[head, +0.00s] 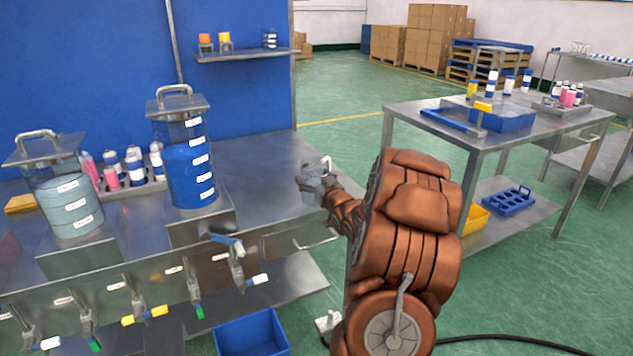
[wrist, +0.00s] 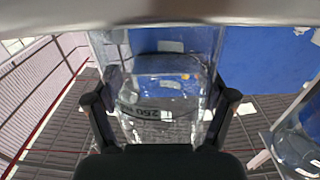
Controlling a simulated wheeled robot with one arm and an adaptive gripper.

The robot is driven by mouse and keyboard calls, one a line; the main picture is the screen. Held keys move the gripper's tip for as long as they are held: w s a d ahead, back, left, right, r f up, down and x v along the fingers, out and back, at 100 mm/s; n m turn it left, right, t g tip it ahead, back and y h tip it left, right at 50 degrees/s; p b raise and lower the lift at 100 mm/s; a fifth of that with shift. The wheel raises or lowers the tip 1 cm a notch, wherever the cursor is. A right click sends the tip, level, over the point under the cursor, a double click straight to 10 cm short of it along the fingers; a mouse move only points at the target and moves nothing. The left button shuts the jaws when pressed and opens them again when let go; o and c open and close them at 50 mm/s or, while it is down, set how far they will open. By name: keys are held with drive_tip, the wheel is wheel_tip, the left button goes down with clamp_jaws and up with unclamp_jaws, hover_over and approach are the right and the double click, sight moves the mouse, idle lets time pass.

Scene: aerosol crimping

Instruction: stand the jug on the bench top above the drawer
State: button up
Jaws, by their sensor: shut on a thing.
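The clear jug (head: 314,181) shows small at the right end of the steel bench top (head: 262,160), partly hidden by my brown arm. In the wrist view the see-through jug (wrist: 160,92) with white labels sits between the two dark fingers of my gripper (wrist: 163,112), which is shut on it. In the head view my gripper (head: 335,192) is at the bench's right edge; I cannot tell whether the jug touches the top. The drawer (head: 295,242) with its bar handle is in the bench front below.
Two lidded tanks, one pale (head: 70,205) and one blue (head: 188,165), stand on the bench left, with a can tray (head: 130,185) behind. Valves line the front. The bench top right of the blue tank is clear. A second table (head: 440,125) stands to the right.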

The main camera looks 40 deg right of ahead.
drive_tip(key=shift+r, duration=1.9)
drive_tip(key=shift+s+a, duration=0.2)
drive_tip(key=shift+s, duration=0.1)
drive_tip(key=b, duration=0.6)
approach(309, 162)
drive_tip(key=s+a, duration=0.5)
drive_tip(key=a, duration=0.1)
drive_tip(key=shift+s+a+r+b, duration=0.5)
drive_tip(key=shift+s+r+b, duration=0.05)
drive_tip(key=shift+b, duration=0.75)
drive_tip(key=shift+s, duration=0.1)
